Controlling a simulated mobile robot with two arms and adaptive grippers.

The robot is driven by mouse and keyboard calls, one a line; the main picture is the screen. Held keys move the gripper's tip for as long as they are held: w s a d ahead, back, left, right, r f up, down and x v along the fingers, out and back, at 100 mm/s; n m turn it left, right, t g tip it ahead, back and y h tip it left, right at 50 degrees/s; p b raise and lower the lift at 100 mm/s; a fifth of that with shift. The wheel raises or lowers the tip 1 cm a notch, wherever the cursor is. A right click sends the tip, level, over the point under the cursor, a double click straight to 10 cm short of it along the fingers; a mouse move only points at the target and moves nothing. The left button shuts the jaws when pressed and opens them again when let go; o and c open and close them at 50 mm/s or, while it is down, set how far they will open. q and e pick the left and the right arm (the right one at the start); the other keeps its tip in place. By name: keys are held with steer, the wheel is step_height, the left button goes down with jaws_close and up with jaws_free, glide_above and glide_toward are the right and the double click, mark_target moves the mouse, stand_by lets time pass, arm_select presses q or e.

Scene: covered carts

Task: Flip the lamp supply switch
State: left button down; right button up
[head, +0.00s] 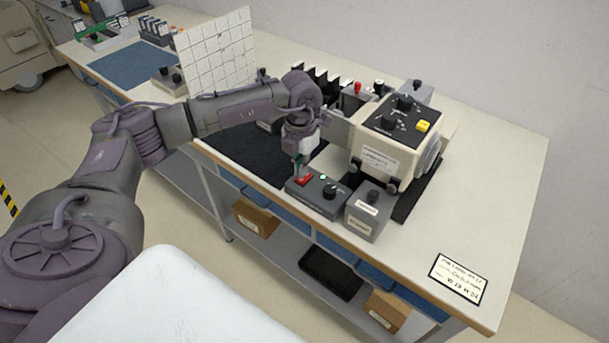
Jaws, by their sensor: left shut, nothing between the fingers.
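A low dark-grey box (318,194) sits near the front edge of the bench, and I take it to be the lamp supply. It has a red switch (304,180), a small green light (323,177) that looks lit, and a black knob (330,191). My left arm reaches in from the left, and my left gripper (301,171) points down with shut, empty fingers at the red switch. The fingertips hide part of the switch; I cannot tell whether they touch it or which way it is set. My right gripper is not in view.
A cream instrument (376,160) with black knobs and a yellow button stands right behind the box. A grey labelled block (368,211) stands beside it on the right. A white gridded panel (215,55) stands farther left. The bench's right end is mostly clear, with a label card (458,278).

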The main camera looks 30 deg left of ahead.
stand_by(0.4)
arm_select(q)
steer(key=shift+f, duration=0.3)
steer(key=shift+f+b, duration=0.9)
steer(key=shift+b, duration=0.05)
stand_by(0.5)
steer(key=shift+s, duration=0.1)
steer(key=shift+r+p, duration=0.65)
steer(key=shift+r, duration=0.25)
steer(key=shift+r+p, duration=1.5)
steer(key=shift+r, duration=1.15)
steer(key=shift+f, duration=0.1)
